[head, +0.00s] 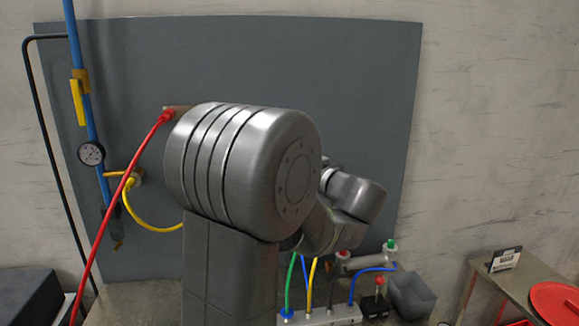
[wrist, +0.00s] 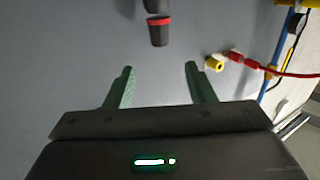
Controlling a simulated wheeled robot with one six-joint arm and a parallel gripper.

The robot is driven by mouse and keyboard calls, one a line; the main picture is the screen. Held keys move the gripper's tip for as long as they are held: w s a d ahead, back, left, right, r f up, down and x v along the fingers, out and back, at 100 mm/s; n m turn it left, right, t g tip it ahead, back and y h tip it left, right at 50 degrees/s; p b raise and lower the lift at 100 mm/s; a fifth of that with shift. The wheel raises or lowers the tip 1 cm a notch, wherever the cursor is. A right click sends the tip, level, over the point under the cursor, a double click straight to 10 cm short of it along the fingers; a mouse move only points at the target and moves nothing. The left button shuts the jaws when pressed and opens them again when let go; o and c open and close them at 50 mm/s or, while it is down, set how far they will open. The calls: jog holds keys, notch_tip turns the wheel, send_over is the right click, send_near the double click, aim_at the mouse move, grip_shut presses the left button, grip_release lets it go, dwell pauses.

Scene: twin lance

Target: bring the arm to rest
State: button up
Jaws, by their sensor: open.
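My gripper (wrist: 159,69) is open in the wrist view, with two green fingers spread apart and nothing between them. It faces the grey panel (wrist: 65,55). A black cylindrical part with a red band (wrist: 159,31) shows beyond the fingertips at the top. My arm (head: 245,165) fills the middle of the head view, raised and bent in front of the grey panel (head: 365,90). My gripper is hidden behind the arm in the head view.
A blue pipe with a gauge (head: 91,153) stands at the left. A red hose (head: 115,215) and a yellow hose (head: 148,223) run near my arm. A grey bin (head: 411,297) and coloured cables sit low in the middle. A side table (head: 505,280) holds a red round thing (head: 556,302).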

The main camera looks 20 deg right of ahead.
dwell(0.4)
jog(key=w+a+p, duration=0.1)
jog(key=w, duration=0.3)
jog(key=w+a+p, duration=0.1)
jog(key=w, duration=0.4)
jog(key=w+p, duration=0.1)
jog(key=w, duration=0.3)
jog(key=shift+w+a+p, duration=0.25)
jog(key=shift+a+p, duration=0.05)
jog(key=shift+a, duration=0.1)
jog(key=shift+s+d, duration=0.1)
jog(key=shift+s, duration=0.05)
